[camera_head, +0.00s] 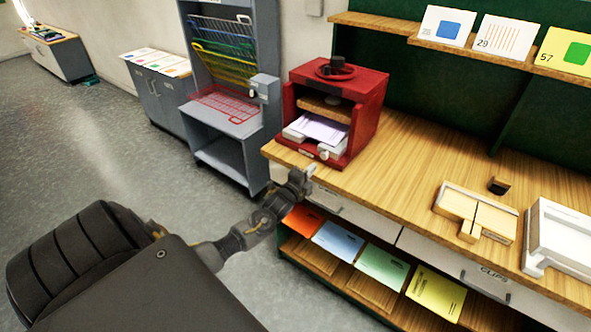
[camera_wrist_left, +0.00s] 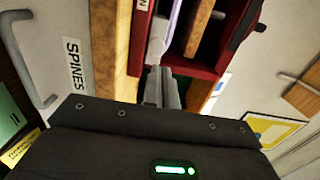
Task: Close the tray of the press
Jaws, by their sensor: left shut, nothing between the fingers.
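The red press (camera_head: 361,93) stands on the left end of the wooden worktable, with a dark round knob on top. Its white tray (camera_head: 297,134) sticks out of the front opening and holds pale lilac paper (camera_head: 320,128). My left gripper (camera_head: 309,170) is shut and empty, just in front of and below the tray, near the table edge. In the left wrist view the shut fingers (camera_wrist_left: 161,88) point at the press, close to the tray's white front part (camera_wrist_left: 157,45). I cannot tell whether they touch it. My right gripper is not in view.
The wooden worktable (camera_head: 405,160) has bare room right of the press. A wooden jig (camera_head: 476,212) and a white device (camera_head: 560,238) stand farther right. Drawers and a shelf of coloured sheets (camera_head: 381,268) lie below. A grey rack (camera_head: 225,140) stands left of the press.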

